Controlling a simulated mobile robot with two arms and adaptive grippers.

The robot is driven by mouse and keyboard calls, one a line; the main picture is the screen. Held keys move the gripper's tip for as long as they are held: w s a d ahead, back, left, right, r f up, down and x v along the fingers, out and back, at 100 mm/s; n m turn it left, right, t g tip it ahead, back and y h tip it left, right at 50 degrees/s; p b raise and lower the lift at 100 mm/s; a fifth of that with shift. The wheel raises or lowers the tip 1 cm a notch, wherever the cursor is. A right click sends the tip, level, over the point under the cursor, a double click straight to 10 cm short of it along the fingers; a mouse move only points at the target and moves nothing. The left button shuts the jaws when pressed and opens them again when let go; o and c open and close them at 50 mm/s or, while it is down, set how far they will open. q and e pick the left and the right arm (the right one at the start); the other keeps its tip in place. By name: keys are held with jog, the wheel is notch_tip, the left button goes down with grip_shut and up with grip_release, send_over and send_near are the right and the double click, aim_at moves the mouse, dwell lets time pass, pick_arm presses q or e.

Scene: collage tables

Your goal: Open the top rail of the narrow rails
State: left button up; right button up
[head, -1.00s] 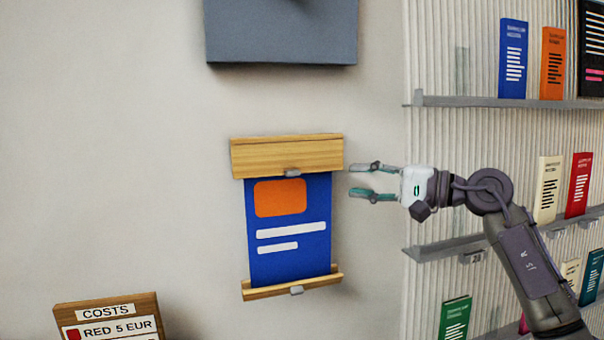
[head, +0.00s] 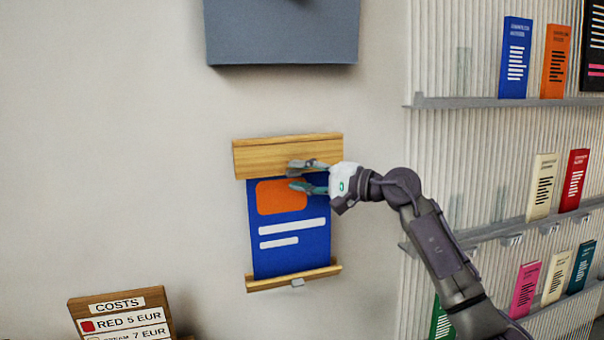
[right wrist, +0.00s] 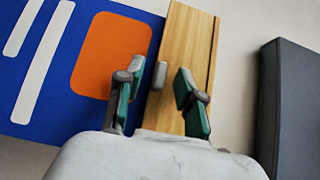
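The wooden top rail (head: 265,158) of the narrow rails is on the wall and holds the upper edge of a blue poster (head: 290,259) with an orange block. The wooden bottom rail (head: 262,284) holds the poster's lower edge and has a small grey tab (head: 297,282). My right gripper (head: 292,176) is in front of the top rail's lower edge. In the right wrist view its fingers (right wrist: 157,92) are spread apart, with the top rail's small grey tab (right wrist: 160,75) showing between them. The tab is hidden in the head view. My left gripper is out of view.
A grey box-like fixture (head: 282,35) is on the wall above. Shelves (head: 480,101) with several booklets stand at the right, behind my right arm. A wooden costs sign (head: 122,301) stands at lower left. The wall left of the rails is clear.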

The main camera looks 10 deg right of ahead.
grip_shut()
jog(key=shift+s, duration=0.1)
dwell(0.3)
jog(key=shift+s+d+r+m+g+h+p, duration=0.15)
jog(key=shift+s+r+m+g+h+p, duration=0.5)
jog(key=shift+r+m+g+h+p, duration=0.35)
jog(key=shift+s+d+r+m+g+h+p, duration=0.1)
jog(key=shift+s+r+m+g+h+p, duration=0.55)
jog(key=shift+m+g+p, duration=0.5)
